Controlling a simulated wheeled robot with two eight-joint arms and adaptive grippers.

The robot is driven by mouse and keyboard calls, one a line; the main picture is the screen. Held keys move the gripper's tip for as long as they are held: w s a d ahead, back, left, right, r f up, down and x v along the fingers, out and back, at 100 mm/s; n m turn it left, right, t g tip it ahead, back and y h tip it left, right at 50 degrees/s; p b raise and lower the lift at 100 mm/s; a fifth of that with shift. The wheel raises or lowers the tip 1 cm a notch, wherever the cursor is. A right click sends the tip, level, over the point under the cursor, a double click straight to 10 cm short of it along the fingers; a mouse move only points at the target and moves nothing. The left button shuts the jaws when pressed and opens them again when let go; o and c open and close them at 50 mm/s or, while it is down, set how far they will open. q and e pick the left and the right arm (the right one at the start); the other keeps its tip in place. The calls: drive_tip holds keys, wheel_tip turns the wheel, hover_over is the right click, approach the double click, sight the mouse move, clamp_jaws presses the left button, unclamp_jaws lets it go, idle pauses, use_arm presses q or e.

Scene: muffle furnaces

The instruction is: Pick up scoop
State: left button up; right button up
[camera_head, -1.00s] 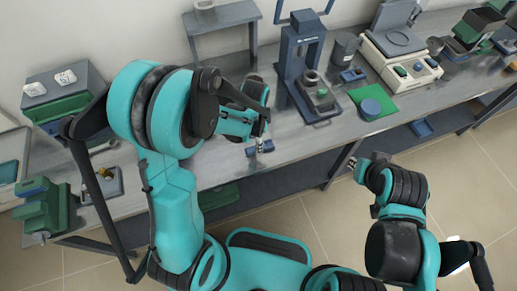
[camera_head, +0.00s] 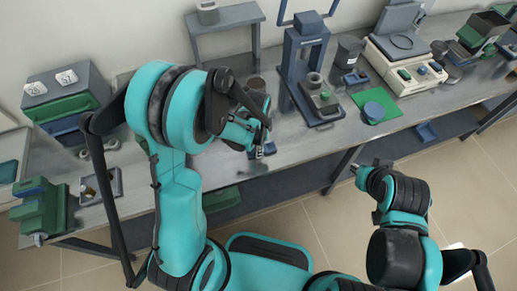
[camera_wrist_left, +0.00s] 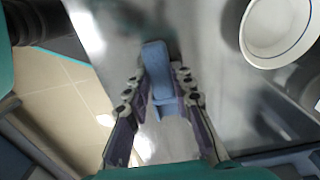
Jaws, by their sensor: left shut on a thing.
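The scoop (camera_head: 269,149) is a small blue piece at the front part of the metal bench in the head view. In the left wrist view the scoop (camera_wrist_left: 156,68) lies between the two fingers, its long blue part pointing away. My left gripper (camera_head: 259,153) is shut on it, and it appears held just above the bench, with a dark blur below it. The left wrist view also shows this gripper (camera_wrist_left: 156,92). My right gripper (camera_head: 357,169) is in front of the bench, over the floor; its fingers are too small to read.
A white bowl (camera_wrist_left: 280,28) is close by on the right in the left wrist view. A blue press (camera_head: 304,62), a green mat (camera_head: 388,103) and a balance (camera_head: 405,68) stand to the right on the bench. Green and grey boxes (camera_head: 68,95) are at left.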

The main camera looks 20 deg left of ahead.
use_arm(q)
drive_tip(key=shift+r+p, duration=0.3)
drive_tip(key=shift+r, duration=0.35)
wheel_tip(320, 180, up, 3)
drive_tip(key=shift+r+p, duration=0.1)
drive_tip(key=shift+p, duration=0.65)
drive_tip(key=w+d+r+p, duration=0.2)
drive_tip(key=d+r, duration=0.4)
drive_tip(key=d, duration=0.5)
drive_tip(key=shift+w+r+p, duration=0.2)
drive_tip(key=shift+w+p, duration=0.15)
drive_tip(key=shift+w, duration=0.4)
drive_tip(key=shift+d, duration=0.1)
